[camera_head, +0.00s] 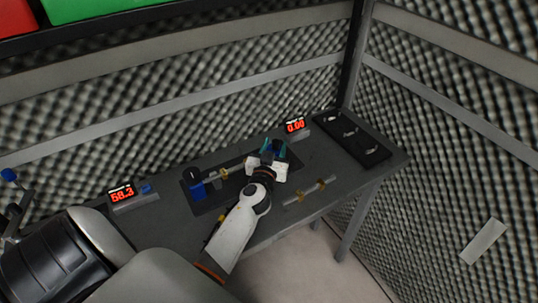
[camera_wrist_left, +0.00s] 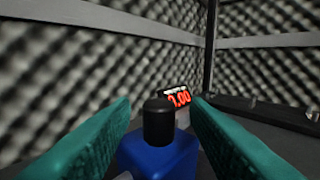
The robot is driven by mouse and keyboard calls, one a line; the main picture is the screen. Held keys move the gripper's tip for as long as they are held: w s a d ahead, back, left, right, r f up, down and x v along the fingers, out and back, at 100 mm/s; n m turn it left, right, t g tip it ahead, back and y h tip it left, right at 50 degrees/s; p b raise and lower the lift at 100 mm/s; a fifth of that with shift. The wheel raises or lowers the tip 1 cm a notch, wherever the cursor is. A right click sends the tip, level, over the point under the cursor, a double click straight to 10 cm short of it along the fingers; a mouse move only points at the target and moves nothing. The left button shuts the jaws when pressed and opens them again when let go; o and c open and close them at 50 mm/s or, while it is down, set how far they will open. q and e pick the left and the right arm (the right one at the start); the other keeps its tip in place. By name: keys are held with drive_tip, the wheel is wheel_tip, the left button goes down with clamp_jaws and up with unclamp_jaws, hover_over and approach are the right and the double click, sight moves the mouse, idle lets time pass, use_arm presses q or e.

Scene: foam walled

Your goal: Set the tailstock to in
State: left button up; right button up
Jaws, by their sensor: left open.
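A blue block with a black cylindrical top (camera_wrist_left: 158,125), which I take to be the tailstock, stands upright between my fingers in the left wrist view. In the head view a bit of blue shows at my left gripper (camera_head: 273,149), mostly hidden by it. My left gripper has green fingers, spread wide on both sides of the block in the wrist view (camera_wrist_left: 160,120). I cannot tell whether they touch it. A similar blue block with a black top (camera_head: 196,186) stands left along the same black base (camera_head: 206,207). My right gripper does not show.
A red display reading 0.00 (camera_head: 295,127) stands behind my gripper; another reading 58.3 (camera_head: 122,194) is at left. A black tray with metal parts (camera_head: 352,134) lies at right. Foam walls enclose the bench (camera_head: 155,222).

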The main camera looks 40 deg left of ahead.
use_arm(q)
drive_tip(key=b+v, duration=0.2)
drive_tip(key=v, duration=0.8)
drive_tip(key=shift+w, duration=0.1)
drive_tip(key=shift+f, duration=0.1)
